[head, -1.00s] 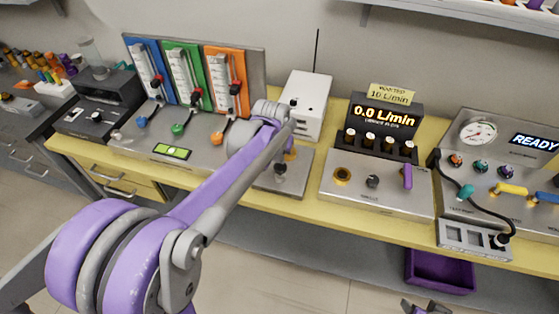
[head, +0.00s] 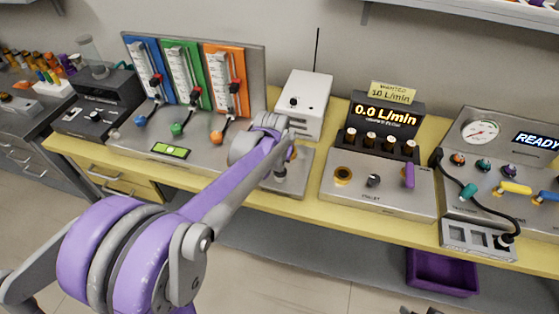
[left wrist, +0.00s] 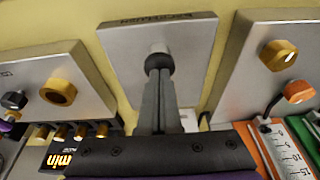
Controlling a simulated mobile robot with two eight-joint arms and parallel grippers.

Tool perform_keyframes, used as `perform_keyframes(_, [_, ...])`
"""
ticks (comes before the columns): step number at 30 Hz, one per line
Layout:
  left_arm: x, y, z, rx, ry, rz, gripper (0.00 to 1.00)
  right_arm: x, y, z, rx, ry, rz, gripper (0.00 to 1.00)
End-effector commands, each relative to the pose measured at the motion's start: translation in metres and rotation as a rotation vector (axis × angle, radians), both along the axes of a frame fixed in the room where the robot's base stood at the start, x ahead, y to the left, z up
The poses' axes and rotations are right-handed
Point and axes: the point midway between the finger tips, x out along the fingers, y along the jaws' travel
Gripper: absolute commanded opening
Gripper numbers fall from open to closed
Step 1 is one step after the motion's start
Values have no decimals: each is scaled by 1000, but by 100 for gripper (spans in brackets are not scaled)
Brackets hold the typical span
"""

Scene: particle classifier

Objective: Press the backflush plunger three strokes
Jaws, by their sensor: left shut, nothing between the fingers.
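The backflush unit is a grey metal plate (head: 303,185) on the yellow bench, below the white box. It also fills the top middle of the left wrist view (left wrist: 125,45), its label upside down. Its plunger has a dark round knob (head: 280,170), also seen in the left wrist view (left wrist: 160,63). My left gripper (left wrist: 159,75) is shut and empty, its fingertips right at the knob. I cannot tell whether they touch it. In the head view my left wrist hides the fingers. Only a dark sliver of my right gripper (head: 418,311) shows at the bottom edge.
The white box (head: 304,100) with an antenna stands behind the plate. The flow panel (head: 360,190) is to its right, the gauge panel (head: 480,130) farther right. Coloured flow columns (head: 185,75) stand left. A purple bin (head: 440,272) sits below the bench.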

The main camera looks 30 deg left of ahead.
Motion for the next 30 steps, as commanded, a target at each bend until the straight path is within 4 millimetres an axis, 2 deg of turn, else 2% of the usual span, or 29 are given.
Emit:
perform_keyframes(5, [-2, -1, -1, -2, 6, 0, 0, 1, 0, 2, 0, -1, 0, 50])
perform_keyframes(8, [0, -1, 9, -2, 5, -1, 0, 2, 0, 8, 0, -4, 0, 50])
perform_keyframes(14, [11, -2, 53, 0, 0, -2, 0, 13, 0, 42, 0, -24, 0, 50])
perform_keyframes(16, [2, -3, 64, 0, 3, -2, 0, 11, 0, 35, 0, -20, 0, 50])
perform_keyframes(24, [-14, -7, 116, 0, 4, -2, 0, 11, 0, 38, 0, -21, 0, 50])
perform_keyframes(30, [-19, -8, 134, 0, 3, -2, 0, 12, 0, 39, 0, -22, 0, 50])
